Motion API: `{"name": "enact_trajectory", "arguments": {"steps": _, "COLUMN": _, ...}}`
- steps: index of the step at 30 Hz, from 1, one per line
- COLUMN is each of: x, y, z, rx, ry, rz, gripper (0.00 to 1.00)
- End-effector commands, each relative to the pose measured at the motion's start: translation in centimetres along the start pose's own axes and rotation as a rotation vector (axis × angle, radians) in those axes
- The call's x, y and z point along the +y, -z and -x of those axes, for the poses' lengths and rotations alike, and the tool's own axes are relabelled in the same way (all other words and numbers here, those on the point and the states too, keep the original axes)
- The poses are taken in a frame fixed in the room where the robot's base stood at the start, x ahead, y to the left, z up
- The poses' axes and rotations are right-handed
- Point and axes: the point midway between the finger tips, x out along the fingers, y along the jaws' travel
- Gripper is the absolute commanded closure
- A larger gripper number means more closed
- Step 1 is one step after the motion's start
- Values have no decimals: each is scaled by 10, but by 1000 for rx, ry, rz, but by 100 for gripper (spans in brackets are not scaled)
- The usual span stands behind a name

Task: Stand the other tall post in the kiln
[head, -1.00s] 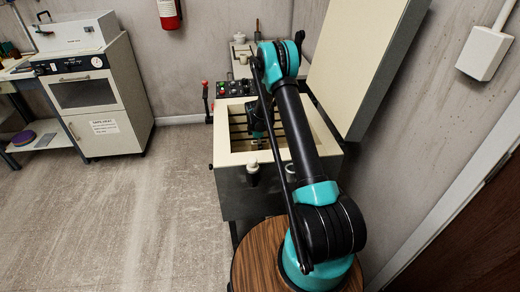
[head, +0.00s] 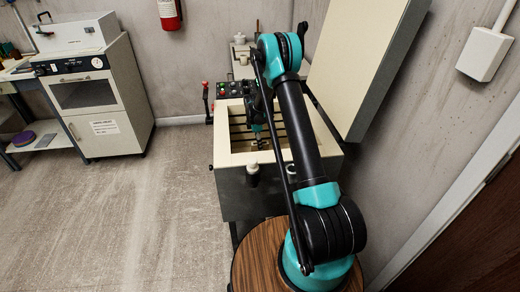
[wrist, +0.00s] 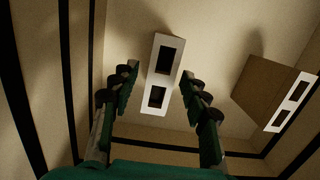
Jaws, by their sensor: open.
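The open kiln (head: 229,160) stands beyond my base, its pale rim facing up. My gripper (wrist: 160,82) is inside it, open, with its fingers on either side of a pale post (wrist: 162,76). In the head view my gripper (head: 258,142) is small and partly hidden within the kiln opening.
The raised kiln lid (head: 358,60) stands close on the arm's right. The kiln walls (wrist: 82,70) with dark grooves surround the gripper. A control box (head: 234,88) is behind the kiln. A cabinet oven (head: 95,95) stands far left, with open floor between.

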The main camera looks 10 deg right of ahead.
Motion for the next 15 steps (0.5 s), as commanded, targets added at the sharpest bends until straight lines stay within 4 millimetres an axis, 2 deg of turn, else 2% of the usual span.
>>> {"name": "enact_trajectory", "arguments": {"steps": 1, "x": 0, "y": 0, "z": 12, "rx": 0, "ry": 0, "rz": 1, "gripper": 54}}
{"name": "enact_trajectory", "arguments": {"steps": 6, "x": 0, "y": 0, "z": 46, "rx": 0, "ry": 0, "rz": 1, "gripper": 54}}
{"name": "enact_trajectory", "arguments": {"steps": 10, "x": 0, "y": 0, "z": 65, "rx": 0, "ry": 0, "rz": 0, "gripper": 54}}
{"name": "enact_trajectory", "arguments": {"steps": 15, "x": 0, "y": 0, "z": 78, "rx": 0, "ry": 0, "rz": 0, "gripper": 54}}
